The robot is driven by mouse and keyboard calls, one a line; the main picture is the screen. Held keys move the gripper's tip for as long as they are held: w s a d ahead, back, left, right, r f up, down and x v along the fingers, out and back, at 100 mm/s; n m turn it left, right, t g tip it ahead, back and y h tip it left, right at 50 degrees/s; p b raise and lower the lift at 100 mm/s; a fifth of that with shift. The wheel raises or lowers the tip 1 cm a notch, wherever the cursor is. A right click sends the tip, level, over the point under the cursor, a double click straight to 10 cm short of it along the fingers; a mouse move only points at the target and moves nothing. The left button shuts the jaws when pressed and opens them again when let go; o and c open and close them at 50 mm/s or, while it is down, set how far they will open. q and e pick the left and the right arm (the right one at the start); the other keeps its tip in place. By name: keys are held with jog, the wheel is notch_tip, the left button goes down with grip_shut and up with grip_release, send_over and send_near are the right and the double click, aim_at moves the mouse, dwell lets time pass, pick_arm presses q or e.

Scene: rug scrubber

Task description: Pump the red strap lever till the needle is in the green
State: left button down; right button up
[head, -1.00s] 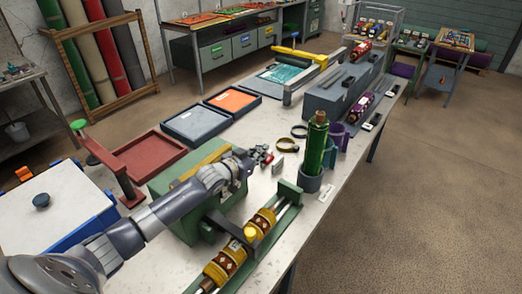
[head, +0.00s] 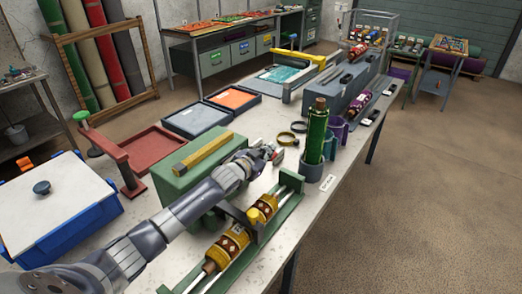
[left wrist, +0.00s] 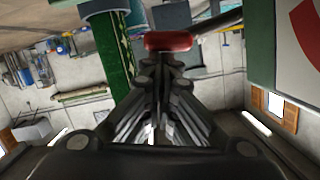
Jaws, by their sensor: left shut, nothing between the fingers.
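My left gripper (head: 268,153) is shut and empty, at the right end of the green box (head: 185,182) on the bench. In the left wrist view its fingertips (left wrist: 162,68) point at a red grip (left wrist: 170,42) on a dark rod, which looks like the strap lever. The grip sits just beyond the fingertips; I cannot tell if they touch. At the right edge of that view a green panel carries part of a white face with a red arc (left wrist: 306,25), perhaps the gauge. No needle or green zone can be made out. My right gripper is not in view.
A green bottle (head: 316,135) stands in a grey cup right of the gripper. A green rack with yellow rollers (head: 228,243) lies in front of the arm. Two strap rings (head: 288,138) lie behind.

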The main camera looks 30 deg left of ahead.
pick_arm(q)
jog(key=f, duration=0.1)
jog(key=f+b, duration=0.1)
jog(key=f, duration=0.1)
jog(key=shift+w+d+f+m, duration=0.2)
jog(key=shift+d+m, duration=0.1)
jog(key=shift+m, duration=0.1)
send_near(271, 159)
jog(key=shift+s+d+r+b, duration=0.15)
jog(key=shift+d+r+b, duration=0.1)
jog(key=shift+d, duration=0.35)
jog(key=shift+s+d+r+b, duration=0.2)
jog(key=shift+d+r, duration=0.05)
jog(key=shift+d, duration=0.3)
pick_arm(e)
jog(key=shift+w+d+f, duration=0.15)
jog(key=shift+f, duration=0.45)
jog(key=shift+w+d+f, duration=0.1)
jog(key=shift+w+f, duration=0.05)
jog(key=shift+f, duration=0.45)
